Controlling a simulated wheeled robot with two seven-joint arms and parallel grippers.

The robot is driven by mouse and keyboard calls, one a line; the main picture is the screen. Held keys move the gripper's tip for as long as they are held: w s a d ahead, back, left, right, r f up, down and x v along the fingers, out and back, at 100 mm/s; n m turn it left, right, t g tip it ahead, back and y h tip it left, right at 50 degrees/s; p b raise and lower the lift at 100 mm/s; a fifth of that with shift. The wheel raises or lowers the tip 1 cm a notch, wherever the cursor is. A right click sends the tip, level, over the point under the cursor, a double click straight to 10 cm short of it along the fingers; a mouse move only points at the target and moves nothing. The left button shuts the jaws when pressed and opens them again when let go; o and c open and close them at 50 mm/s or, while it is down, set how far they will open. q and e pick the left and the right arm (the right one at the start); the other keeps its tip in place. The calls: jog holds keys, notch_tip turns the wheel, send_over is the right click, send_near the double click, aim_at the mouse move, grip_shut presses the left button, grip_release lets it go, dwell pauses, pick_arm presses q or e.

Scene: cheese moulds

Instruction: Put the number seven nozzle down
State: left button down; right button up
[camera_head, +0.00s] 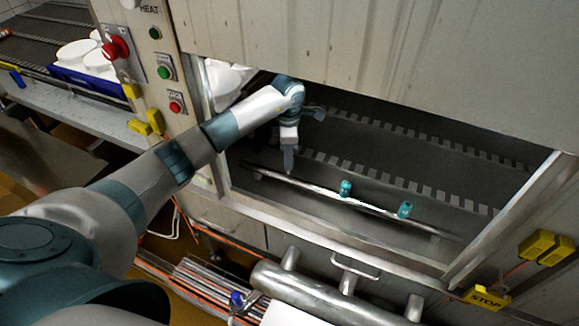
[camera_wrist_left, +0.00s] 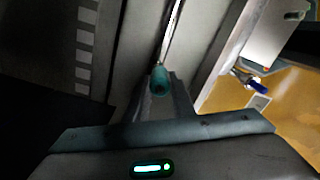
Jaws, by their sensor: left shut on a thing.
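My left gripper (camera_head: 288,168) reaches through the machine's opening and points down near the left end of a thin metal pipe (camera_head: 325,191). In the left wrist view, a teal nozzle (camera_wrist_left: 160,80) shows at the tips of the gripper (camera_wrist_left: 163,92), which is shut on it. The pipe (camera_wrist_left: 173,30) runs away just beyond this nozzle; whether they touch is unclear. The held nozzle is not clear in the head view. Two other teal nozzles, one nearer (camera_head: 346,188) and one farther right (camera_head: 405,209), sit on the pipe. No number is readable. My right gripper is not in view.
A dark toothed conveyor (camera_head: 400,150) runs behind the pipe. The opening has a metal frame edge (camera_head: 340,246) in front and a raised panel (camera_head: 400,50) above. White moulds (camera_head: 225,80) stand at the opening's left. A thick steel pipe (camera_head: 320,296) lies below.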

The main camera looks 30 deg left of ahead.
pick_arm(q)
jog(key=shift+w+f+b, duration=0.1)
jog(key=shift+w+b, duration=0.25)
jog(key=shift+w, duration=0.05)
jog(key=shift+f+b, duration=0.7)
jog(key=shift+f, duration=0.95)
jog(key=shift+f+b, duration=0.4)
jog(key=shift+f, duration=0.2)
